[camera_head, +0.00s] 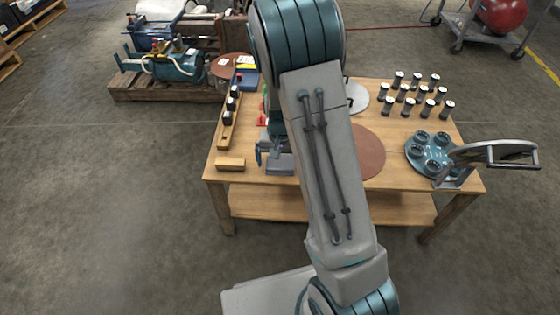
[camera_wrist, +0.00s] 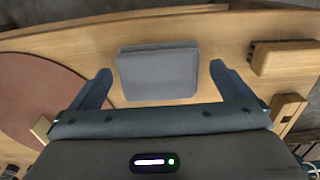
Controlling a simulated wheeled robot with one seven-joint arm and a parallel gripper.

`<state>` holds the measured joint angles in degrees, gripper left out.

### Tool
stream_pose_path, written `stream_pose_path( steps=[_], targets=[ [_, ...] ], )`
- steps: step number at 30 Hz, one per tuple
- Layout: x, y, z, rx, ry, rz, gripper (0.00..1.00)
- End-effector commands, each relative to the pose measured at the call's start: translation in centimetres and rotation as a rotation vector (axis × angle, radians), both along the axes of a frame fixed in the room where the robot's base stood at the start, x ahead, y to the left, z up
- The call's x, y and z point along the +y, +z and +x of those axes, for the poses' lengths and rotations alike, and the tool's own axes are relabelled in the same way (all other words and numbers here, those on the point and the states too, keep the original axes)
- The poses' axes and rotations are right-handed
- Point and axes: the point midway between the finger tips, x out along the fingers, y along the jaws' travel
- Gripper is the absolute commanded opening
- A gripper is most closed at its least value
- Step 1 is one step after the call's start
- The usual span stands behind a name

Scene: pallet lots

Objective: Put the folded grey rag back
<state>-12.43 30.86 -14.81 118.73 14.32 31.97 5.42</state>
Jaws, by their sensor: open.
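The folded grey rag (camera_wrist: 157,72) lies flat on the wooden table near its edge in the wrist view. In the head view the grey rag (camera_head: 279,164) shows near the table's front edge, partly hidden by my arm. My gripper (camera_wrist: 160,68) is open and empty, with one finger on either side of the rag in the wrist view. I cannot tell whether the fingers are level with the rag or still above it.
A brown disc (camera_head: 369,154) lies to the right. Several dark cylinders (camera_head: 409,107) and a teal round fixture (camera_head: 421,166) stand further right on the table (camera_head: 392,203).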

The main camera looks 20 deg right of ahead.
Motion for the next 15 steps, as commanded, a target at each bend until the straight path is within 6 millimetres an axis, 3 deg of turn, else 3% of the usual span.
stream_pose_path(
  steps=[1, 6, 15],
  targets=[
    [0.0, 1.5, 0.1, -0.003, 0.0, 0.001, 1.0],
    [0.0, 5.5, 0.1, -0.004, 0.001, 0.001, 1.0],
    [0.0, 10.1, 0.0, -0.002, 0.0, 0.0, 1.0]
  ],
)
